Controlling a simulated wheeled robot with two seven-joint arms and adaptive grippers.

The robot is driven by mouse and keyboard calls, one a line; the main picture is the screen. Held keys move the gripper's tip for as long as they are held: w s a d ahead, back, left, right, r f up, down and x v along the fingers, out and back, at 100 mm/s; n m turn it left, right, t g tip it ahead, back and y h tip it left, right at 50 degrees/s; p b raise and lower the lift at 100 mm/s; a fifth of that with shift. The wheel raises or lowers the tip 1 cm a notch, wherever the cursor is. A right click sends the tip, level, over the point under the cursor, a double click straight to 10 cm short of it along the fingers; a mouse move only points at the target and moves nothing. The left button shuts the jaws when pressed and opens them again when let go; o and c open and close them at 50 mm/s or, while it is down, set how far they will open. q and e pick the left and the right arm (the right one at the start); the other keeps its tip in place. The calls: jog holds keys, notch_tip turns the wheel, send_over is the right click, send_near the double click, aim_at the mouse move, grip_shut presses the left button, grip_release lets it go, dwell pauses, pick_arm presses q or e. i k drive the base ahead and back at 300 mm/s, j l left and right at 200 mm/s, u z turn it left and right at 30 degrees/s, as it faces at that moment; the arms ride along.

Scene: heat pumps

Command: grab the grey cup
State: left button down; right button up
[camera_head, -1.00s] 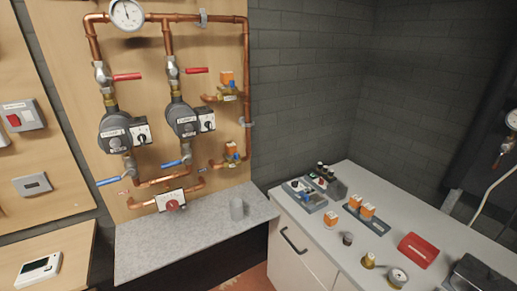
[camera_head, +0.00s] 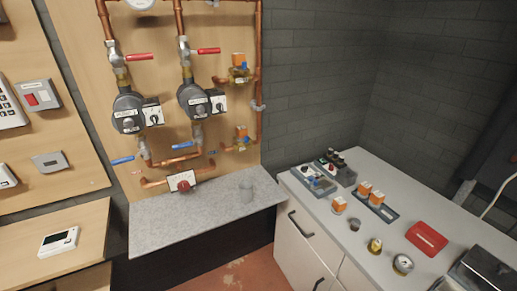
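Neither of my grippers shows in the head view.
Copper pipes with two pumps (camera_head: 128,112) and red and blue levers hang on the wooden board above the shelf. A white counter (camera_head: 385,245) at right carries a red box (camera_head: 427,238), gauge and several fittings. A white controller (camera_head: 58,242) lies at left. Red floor shows between.

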aim_at(244, 186)
jog(key=k+j+z, duration=0.25)
jog(key=j, duration=0.15)
jog(key=k+j+z, duration=0.2)
jog(key=j, duration=0.25)
jog(key=k+j+z, duration=0.25)
jog(key=i+j, duration=0.1)
